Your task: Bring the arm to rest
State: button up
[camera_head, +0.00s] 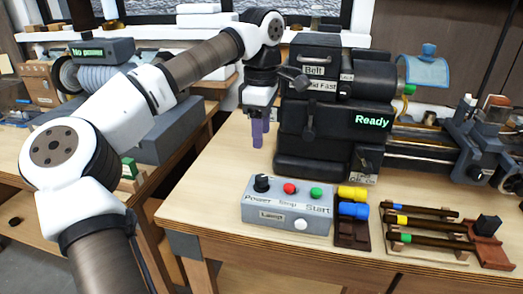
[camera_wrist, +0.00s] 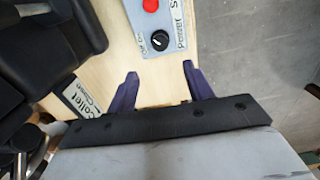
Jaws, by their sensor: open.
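My gripper (camera_head: 257,142) hangs from my white and brown arm, fingers pointing down, over the back left part of the wooden table, just left of the black lathe headstock. It is open and empty. In the wrist view the two purple fingers (camera_wrist: 160,72) stand apart with bare wood between them. The grey control box (camera_head: 288,209), with Power knob, Stop, Start and Lamp, stands on the table in front of the gripper, apart from it. It shows partly at the top of the wrist view (camera_wrist: 161,16).
The black lathe headstock (camera_head: 300,140) with a green "Ready" display is close on the gripper's right. Yellow and blue pieces (camera_head: 353,193) and a rack of dark rods (camera_head: 415,225) lie front right. A second bench (camera_head: 168,165) with a "No power" machine (camera_head: 103,50) stands left.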

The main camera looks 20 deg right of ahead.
jog(key=shift+r, duration=0.75)
